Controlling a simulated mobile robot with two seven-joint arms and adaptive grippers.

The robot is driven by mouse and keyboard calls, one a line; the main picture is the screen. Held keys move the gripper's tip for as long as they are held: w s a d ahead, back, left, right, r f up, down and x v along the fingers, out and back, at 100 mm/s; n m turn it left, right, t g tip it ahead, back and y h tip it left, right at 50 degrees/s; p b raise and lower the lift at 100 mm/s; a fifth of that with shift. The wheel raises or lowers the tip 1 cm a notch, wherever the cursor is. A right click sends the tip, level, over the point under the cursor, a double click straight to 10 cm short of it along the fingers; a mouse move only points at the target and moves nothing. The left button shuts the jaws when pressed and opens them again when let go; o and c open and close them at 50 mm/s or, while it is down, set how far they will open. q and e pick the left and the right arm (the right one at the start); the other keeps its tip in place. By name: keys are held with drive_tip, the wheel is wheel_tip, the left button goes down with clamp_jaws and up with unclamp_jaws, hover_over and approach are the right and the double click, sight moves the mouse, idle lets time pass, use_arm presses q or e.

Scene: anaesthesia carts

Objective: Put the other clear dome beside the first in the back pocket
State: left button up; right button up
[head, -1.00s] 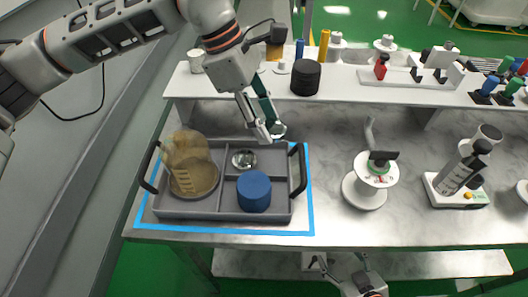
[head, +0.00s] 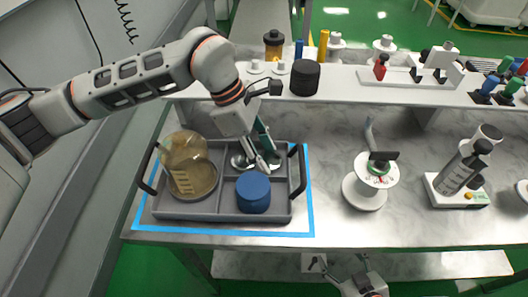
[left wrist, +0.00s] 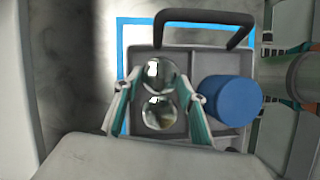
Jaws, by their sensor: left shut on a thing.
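My left gripper (head: 263,166) is shut on a clear dome (left wrist: 160,73) and holds it low at the back pocket of the grey tray (head: 190,214). The first clear dome (head: 238,161) sits in that pocket, just left of the held one; it also shows in the left wrist view (left wrist: 159,113), below the held dome. The two domes look very close; I cannot tell whether they touch or whether the held one rests on the pocket floor. My right gripper (head: 341,263) is at the bottom of the head view, its fingers apart and empty.
A blue cylinder (head: 253,193) fills the front pocket. An amber-tinted beaker (head: 186,165) stands in the left compartment. Black handles rise at both tray ends. The shelf (head: 340,82) behind holds a black jar (head: 305,77). A white stand (head: 365,185) is to the right.

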use_arm(q)
drive_tip(key=shift+f, duration=0.1)
drive_tip(key=shift+f, duration=0.1)
drive_tip(key=o, duration=0.8)
drive_tip(key=shift+f, duration=0.1)
drive_tip(key=shift+w+a+r, duration=0.1)
drive_tip(key=shift+r, duration=0.4)
drive_tip(key=v, duration=1.1)
drive_tip(key=shift+r, duration=0.3)
